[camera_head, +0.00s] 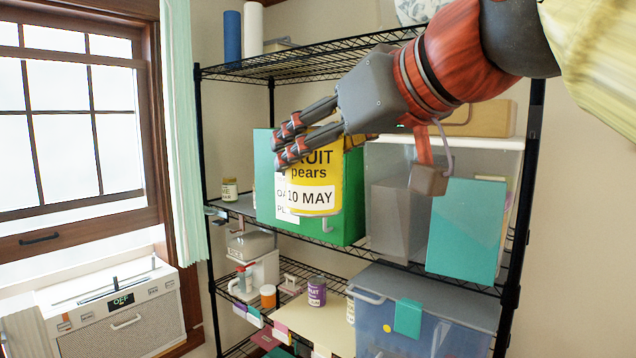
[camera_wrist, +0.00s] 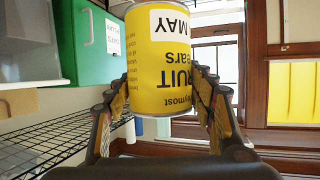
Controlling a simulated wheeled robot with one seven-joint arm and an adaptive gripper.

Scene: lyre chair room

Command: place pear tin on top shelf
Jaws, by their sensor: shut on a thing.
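The pear tin (camera_head: 316,180) is yellow, with black "FRUIT pears" lettering and a white label reading "10 MAY". My gripper (camera_head: 290,145) is shut on the tin and holds it in the air in front of the shelving. In the wrist view the tin (camera_wrist: 160,60) sits between the two fingers of my gripper (camera_wrist: 160,100), and its label reads upside down. The top shelf (camera_head: 300,65) is a black wire shelf, above the tin and partly hidden by my arm.
A blue roll (camera_head: 232,36) and a white roll (camera_head: 253,28) stand at the top shelf's left end. A patterned round object (camera_head: 415,10) is farther right. A green box (camera_head: 264,175) and a clear bin (camera_head: 400,200) fill the shelf below. A window (camera_head: 80,120) is left.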

